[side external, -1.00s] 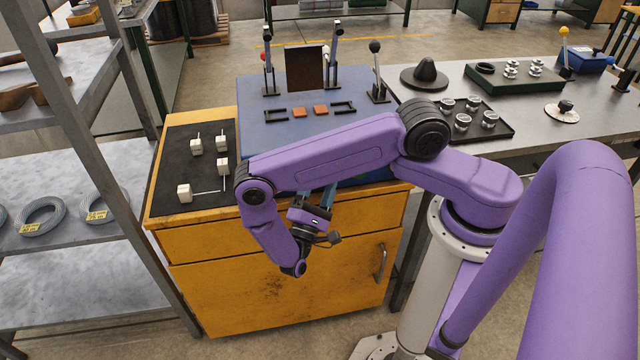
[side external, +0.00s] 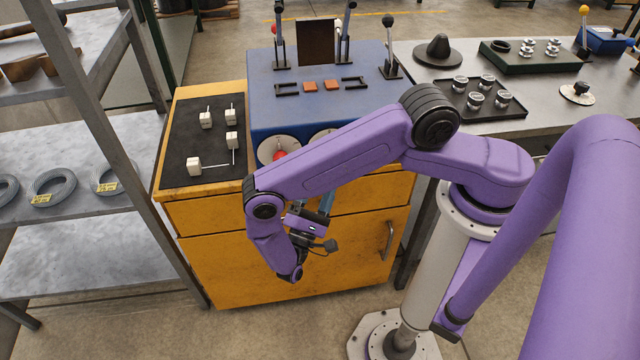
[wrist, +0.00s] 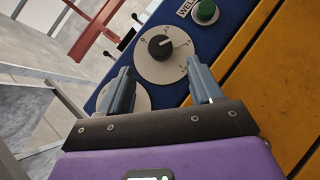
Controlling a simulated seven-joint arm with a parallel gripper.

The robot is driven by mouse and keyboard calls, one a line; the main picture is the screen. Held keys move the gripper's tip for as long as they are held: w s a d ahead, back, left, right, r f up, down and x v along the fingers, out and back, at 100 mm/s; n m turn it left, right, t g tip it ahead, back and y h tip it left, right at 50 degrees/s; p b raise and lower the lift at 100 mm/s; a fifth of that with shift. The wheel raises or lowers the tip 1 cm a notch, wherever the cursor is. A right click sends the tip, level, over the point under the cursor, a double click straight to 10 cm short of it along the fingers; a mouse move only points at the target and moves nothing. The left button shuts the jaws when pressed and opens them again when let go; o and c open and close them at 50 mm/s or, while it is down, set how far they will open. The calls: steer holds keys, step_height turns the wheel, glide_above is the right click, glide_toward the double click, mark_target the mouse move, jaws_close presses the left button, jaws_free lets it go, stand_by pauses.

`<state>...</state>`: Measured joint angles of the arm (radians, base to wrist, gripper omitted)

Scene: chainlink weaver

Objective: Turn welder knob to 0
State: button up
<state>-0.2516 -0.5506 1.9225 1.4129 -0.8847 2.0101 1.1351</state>
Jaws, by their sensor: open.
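The welder is a blue box (side external: 275,105) on a yellow cabinet. In the wrist view, a black knob (wrist: 160,47) with a white pointer line sits on a round pale dial (wrist: 150,72). The pointer is toward the upper right of the picture; the dial's numbers are too small to read surely. My gripper (wrist: 165,88) is open and empty, its two blue-grey fingers apart on either side of the lower dial, short of the knob. In the side view, my gripper (side external: 326,200) is partly hidden by my arm, in front of the cabinet. My arm covers much of the welder's front there.
A green button (wrist: 206,12) beside a partly cut-off "WEL" label is near the knob. Another pale dial (wrist: 130,98) lies partly behind the left finger. In the side view, a red-centred dial (side external: 277,150) shows on the front. Levers (side external: 389,45) stand on top.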

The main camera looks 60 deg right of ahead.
steer(key=s+a+r+n+t+y, duration=0.2)
steer(key=s+a+n+t+y, duration=0.15)
steer(key=s+n+y, duration=0.4)
steer(key=s+a+r+n+t+y, duration=0.2)
steer(key=s+r+n+t+y, duration=0.15)
steer(key=n, duration=0.65)
steer(key=x, duration=1.6)
steer(key=shift+w+t, duration=0.2)
steer(key=shift+t, duration=0.2)
steer(key=shift+d+f, duration=0.1)
steer(key=shift+f, duration=0.05)
steer(key=c, duration=1.1)
steer(key=shift+o, duration=0.2)
